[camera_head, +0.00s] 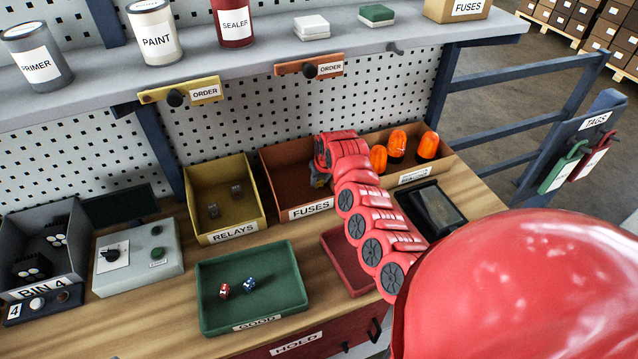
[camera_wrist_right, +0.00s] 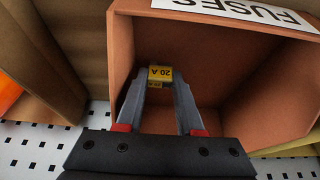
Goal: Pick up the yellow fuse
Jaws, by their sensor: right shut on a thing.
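The yellow fuse (camera_wrist_right: 160,74), marked 20 A, shows in the right wrist view between the fingertips of my right gripper (camera_wrist_right: 159,88), which is shut on it. In the head view my right gripper (camera_head: 319,179) is inside the brown FUSES bin (camera_head: 279,166); the red arm covers part of it and I cannot make out the fuse there. The bin also shows in the wrist view (camera_wrist_right: 240,75), its walls around the fingers and its visible inside otherwise empty. My left gripper is not in view.
The yellow RELAYS bin (camera_head: 196,180) stands left of the FUSES bin, and a bin with orange beacons (camera_head: 427,145) stands right. A shelf (camera_head: 262,56) overhangs behind. The green GOOD tray (camera_head: 213,315) with two dice and a red tray (camera_head: 335,258) are in front.

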